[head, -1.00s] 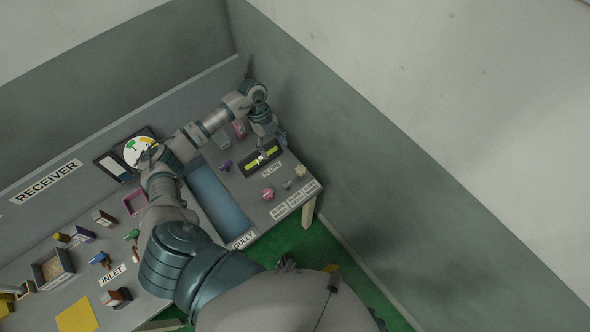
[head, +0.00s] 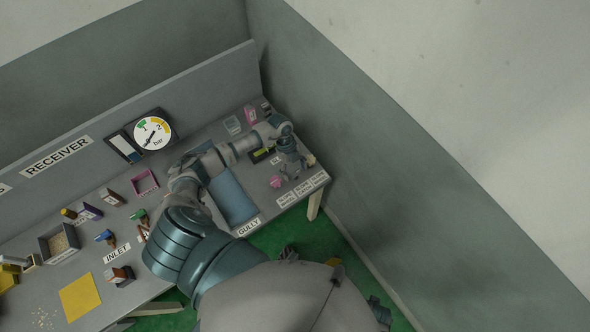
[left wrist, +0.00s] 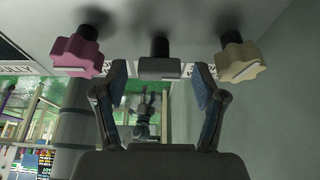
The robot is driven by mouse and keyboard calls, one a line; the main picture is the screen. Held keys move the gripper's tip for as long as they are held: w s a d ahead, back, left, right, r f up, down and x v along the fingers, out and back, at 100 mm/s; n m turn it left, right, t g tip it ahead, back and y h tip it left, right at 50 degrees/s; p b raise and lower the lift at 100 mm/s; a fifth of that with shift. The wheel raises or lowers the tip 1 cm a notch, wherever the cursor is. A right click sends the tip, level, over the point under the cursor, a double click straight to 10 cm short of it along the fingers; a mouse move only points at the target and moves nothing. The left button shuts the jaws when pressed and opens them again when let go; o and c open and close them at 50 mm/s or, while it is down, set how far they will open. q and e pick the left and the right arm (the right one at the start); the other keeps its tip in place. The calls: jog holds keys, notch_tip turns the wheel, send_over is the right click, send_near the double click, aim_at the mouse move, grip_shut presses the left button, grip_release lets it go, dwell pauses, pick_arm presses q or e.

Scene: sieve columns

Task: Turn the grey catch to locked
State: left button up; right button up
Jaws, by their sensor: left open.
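The grey catch (left wrist: 160,66) shows in the left wrist view, between a pink knob (left wrist: 78,54) and a cream knob (left wrist: 241,62). My left gripper (left wrist: 161,84) is open, with one fingertip on each side of the catch in the picture. I see no clear contact, and nothing is held. In the head view my left gripper (head: 291,174) is over the row of knobs near the bench's right end. The pink knob (head: 275,182) and cream knob (head: 311,160) show beside it, while the catch is hidden. My right gripper is not in view.
The blue gully (head: 235,200) lies left of the knobs, partly under my left arm. A dark block with a yellow strip (head: 262,154) is behind the gripper. White labels (head: 303,188) line the bench's front edge. A grey wall (head: 350,150) rises close on the right.

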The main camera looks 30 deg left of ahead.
pick_arm(q)
jog(key=c, duration=1.1)
